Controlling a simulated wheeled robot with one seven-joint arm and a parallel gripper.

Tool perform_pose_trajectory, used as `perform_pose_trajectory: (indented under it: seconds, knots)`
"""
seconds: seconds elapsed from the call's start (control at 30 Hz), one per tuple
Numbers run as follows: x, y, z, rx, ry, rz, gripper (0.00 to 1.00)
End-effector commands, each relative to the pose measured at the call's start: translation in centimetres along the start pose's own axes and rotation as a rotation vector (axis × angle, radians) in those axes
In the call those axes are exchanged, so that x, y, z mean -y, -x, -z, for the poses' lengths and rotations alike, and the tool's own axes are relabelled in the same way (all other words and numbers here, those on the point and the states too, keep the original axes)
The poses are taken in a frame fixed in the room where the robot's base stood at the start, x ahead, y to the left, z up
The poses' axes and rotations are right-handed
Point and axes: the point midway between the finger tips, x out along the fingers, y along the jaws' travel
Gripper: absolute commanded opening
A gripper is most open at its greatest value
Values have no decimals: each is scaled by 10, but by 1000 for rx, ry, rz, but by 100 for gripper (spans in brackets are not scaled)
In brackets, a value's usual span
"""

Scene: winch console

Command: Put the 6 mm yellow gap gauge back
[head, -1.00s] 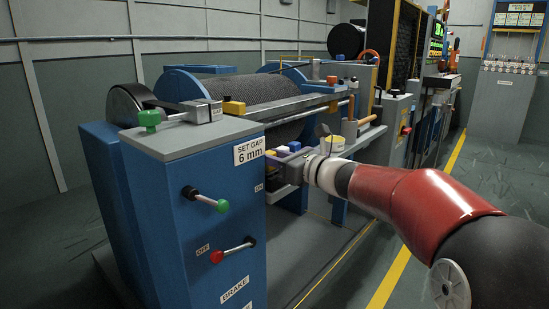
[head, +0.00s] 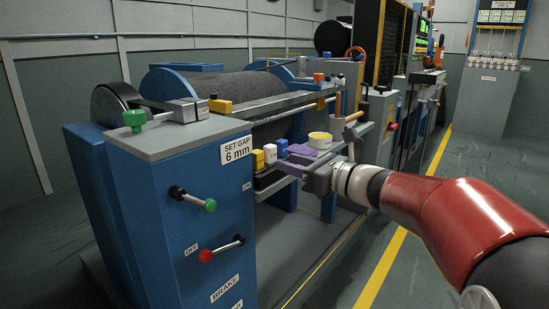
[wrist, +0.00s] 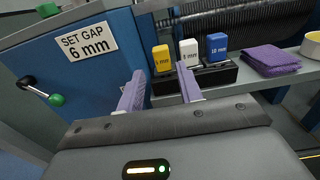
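The yellow gap gauge (wrist: 162,58) stands upright at the left end of a black rack (wrist: 215,76), beside a white gauge (wrist: 189,52) and a blue gauge (wrist: 216,46). Its small label is hard to read. In the head view the yellow gauge (head: 257,160) is on the ledge left of my gripper (head: 291,168). In the wrist view my gripper (wrist: 160,72) has its two purple fingers spread apart with nothing held between them. The fingertips point toward the rack, and the yellow gauge shows in the gap between them, apart from them.
The "SET GAP 6 mm" sign (head: 236,150) is on the blue cabinet. Another yellow block (head: 222,105) sits on the rail above. The roller (head: 245,87) lies behind.

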Motion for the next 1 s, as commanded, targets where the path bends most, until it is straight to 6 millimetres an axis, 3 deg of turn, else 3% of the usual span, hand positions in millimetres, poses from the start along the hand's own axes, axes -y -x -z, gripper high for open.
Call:
perform_pose_trajectory:
  seconds: [0.2, 0.43, 0.57, 0.67, 0.77, 0.9, 1.0]
  knots:
    - [0, 25, 0, 1, 1, 0, 36]
    - [-2, 29, 0, -5, 7, -3, 36]
    - [-27, 32, 10, -87, 129, -46, 36]
    - [-69, 45, 34, -238, 368, -136, 36]
    - [-114, 74, 69, -424, 700, -278, 36]
    - [-156, 133, 118, -662, 1190, -534, 36]
    - [-170, 178, 145, -801, 1519, -743, 36]
